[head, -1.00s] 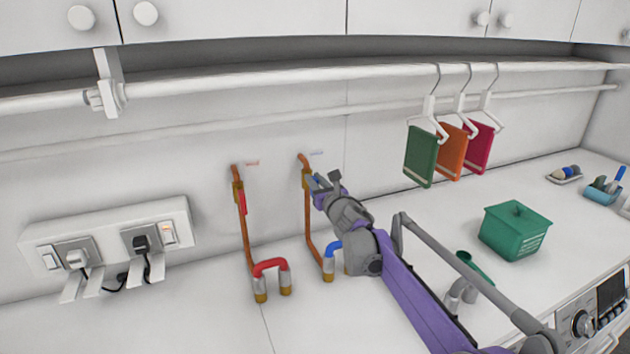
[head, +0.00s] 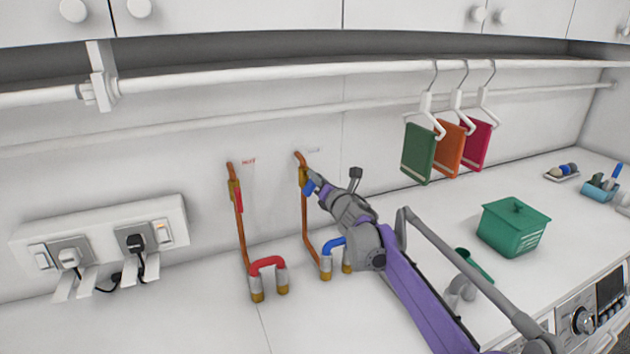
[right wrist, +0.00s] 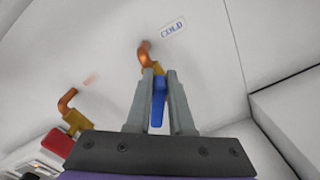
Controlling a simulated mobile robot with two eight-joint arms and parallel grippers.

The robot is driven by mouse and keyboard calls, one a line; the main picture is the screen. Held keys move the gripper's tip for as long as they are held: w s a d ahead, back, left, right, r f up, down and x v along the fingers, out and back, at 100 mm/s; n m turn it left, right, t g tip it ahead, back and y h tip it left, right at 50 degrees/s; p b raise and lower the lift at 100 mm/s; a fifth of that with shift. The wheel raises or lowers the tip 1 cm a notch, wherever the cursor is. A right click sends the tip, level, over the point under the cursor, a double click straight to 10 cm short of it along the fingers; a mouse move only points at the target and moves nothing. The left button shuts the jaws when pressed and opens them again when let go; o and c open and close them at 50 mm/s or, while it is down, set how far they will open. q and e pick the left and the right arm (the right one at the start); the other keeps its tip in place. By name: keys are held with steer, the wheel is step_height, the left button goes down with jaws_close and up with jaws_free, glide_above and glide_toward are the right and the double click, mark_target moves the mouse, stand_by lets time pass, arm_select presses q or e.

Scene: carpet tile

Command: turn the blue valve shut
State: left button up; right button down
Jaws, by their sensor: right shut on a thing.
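The blue valve handle (head: 309,187) sits on a brass valve body (head: 303,177) on the right-hand copper pipe, below a small wall label. In the right wrist view the label reads COLD (right wrist: 173,28), and the blue handle (right wrist: 158,101) lies between the two grey fingers. My right gripper (head: 314,182) is shut on this handle, its arm reaching in from the lower right. In the head view the fingers partly hide the handle, which slants down from the valve body. My left gripper is not in view.
A red-handled valve (head: 237,198) is on the pipe to the left. Red (head: 267,263) and blue (head: 332,245) hose bends stand below. A socket strip (head: 103,240) with plugs is at left. Hanging cloths (head: 449,148) and a green basket (head: 513,227) are at right.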

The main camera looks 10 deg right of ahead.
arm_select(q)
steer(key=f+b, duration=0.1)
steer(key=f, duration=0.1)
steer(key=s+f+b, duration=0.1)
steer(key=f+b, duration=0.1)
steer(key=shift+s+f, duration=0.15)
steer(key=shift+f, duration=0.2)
arm_select(e)
steer(key=m, duration=0.3)
steer(key=f+m, duration=0.1)
steer(key=m, duration=0.3)
steer(key=d+f+m, duration=0.1)
steer(key=m, duration=0.3)
steer(key=shift+w+d+f, duration=0.1)
steer(key=shift+w+f, duration=0.05)
steer(key=c, duration=0.8)
jaws_free()
arm_select(q)
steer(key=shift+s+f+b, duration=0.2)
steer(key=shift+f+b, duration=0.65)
steer(key=shift+b, duration=0.15)
arm_select(e)
steer(key=s+d, duration=0.2)
steer(key=s, duration=0.8)
steer(key=shift+s, duration=0.35)
